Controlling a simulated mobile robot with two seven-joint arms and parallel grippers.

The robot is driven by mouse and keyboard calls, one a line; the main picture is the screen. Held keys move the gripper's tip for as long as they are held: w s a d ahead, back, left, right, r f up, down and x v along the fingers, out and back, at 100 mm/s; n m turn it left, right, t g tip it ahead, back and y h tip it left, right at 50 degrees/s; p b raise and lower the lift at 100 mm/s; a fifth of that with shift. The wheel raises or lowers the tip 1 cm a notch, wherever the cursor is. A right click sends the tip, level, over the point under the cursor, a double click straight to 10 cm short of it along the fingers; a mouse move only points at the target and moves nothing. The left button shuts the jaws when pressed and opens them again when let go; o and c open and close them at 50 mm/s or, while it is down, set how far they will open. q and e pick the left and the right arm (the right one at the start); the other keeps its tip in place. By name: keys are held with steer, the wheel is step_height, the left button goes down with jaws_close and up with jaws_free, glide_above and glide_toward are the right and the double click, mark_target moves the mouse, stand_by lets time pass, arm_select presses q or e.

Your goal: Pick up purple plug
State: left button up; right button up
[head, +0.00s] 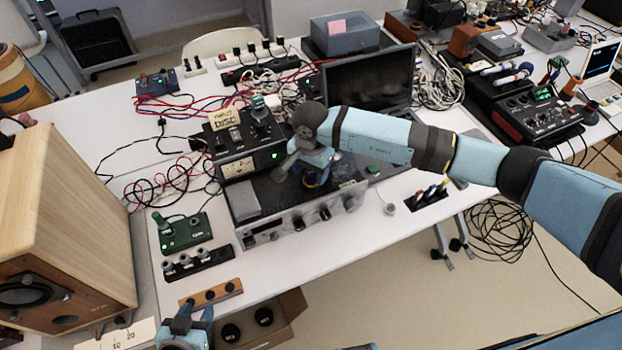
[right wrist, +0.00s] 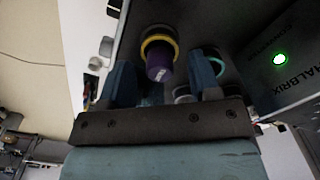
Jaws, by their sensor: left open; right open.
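The purple plug (right wrist: 159,66) has a yellow ring round its base and shows in the right wrist view, seated on a dark surface. In the head view it is a small purple spot (head: 313,181), partly hidden by my right gripper (head: 305,166). My right gripper is open over the dark top of the grey-fronted amplifier (head: 262,238). In the right wrist view its fingers stand on either side of the plug, with gaps visible. My left gripper (head: 186,325) is open and empty at the bottom of the head view, away from the plug.
A teal-ringed part (right wrist: 214,62) is close to the right finger. A black meter box (head: 238,160) with a green light stands left of my right gripper, and an open laptop (head: 368,82) behind it. A wooden speaker (head: 65,215) fills the left side.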

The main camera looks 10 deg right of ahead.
steer(key=shift+f, duration=0.7)
steer(key=c, duration=1)
arm_select(q)
steer(key=shift+f, duration=0.3)
arm_select(e)
steer(key=shift+r, duration=0.1)
